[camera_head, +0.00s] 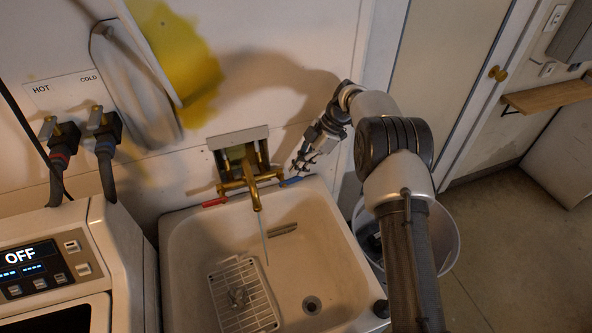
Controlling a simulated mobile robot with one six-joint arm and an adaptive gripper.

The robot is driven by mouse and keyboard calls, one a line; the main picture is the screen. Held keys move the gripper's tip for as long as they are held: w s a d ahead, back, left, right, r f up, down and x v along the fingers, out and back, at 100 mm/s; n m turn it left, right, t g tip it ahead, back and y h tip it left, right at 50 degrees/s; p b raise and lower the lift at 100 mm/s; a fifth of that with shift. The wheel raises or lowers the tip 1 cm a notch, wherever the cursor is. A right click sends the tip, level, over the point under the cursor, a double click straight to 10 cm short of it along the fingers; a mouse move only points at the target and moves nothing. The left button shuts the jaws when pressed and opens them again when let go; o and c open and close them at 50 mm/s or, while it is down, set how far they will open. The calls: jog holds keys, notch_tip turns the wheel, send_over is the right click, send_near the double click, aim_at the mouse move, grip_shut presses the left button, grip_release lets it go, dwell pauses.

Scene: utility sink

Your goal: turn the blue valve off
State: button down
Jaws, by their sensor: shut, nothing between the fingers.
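The blue valve handle (292,181) is a short blue lever on the right side of the brass faucet (254,184), at the back rim of the sink. It points out to the right. A red handle (214,202) is on the faucet's left side. A thin stream of water (265,243) runs from the spout into the sink (185,268). My gripper (298,168) is shut and empty. Its fingertips appear just above and close to the blue handle; I cannot tell whether they touch it.
A white rack (238,290) lies in the sink. A washing machine (45,262) stands at left, with hot and cold hose taps (83,132) on the wall above. A bucket (447,235) stands right of the sink, partly behind my arm. A door (450,85) is farther right.

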jog(key=shift+w+d+f+b, duration=0.25)
jog(key=shift+d+f+b, duration=0.3)
jog(key=shift+f, duration=0.2)
dwell(0.3)
jog(key=v, duration=1.2)
jog(key=shift+d, duration=0.15)
